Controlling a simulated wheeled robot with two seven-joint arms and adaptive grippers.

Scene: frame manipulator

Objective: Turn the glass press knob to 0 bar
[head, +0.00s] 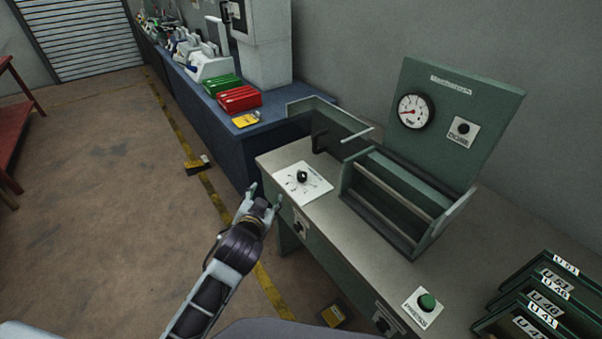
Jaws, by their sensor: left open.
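In the head view, a black knob (302,176) stands on a white dial plate (318,188) on the grey top of the green press bench (285,160). The plate's markings are too small to read. A round pressure gauge (414,111) with a red needle is on the upright green panel. My left gripper (262,198) is open and empty. It is to the left of and lower in the picture than the knob, near the bench's front edge, and apart from the knob. My right gripper is not in view.
A green push button (427,302) is at the bench's front right. A green frame holder (384,240) stands mid-bench, with labelled green trays (545,300) at the right. A blue bench (215,125) with red and green boxes stands behind. Open floor (110,200) lies left.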

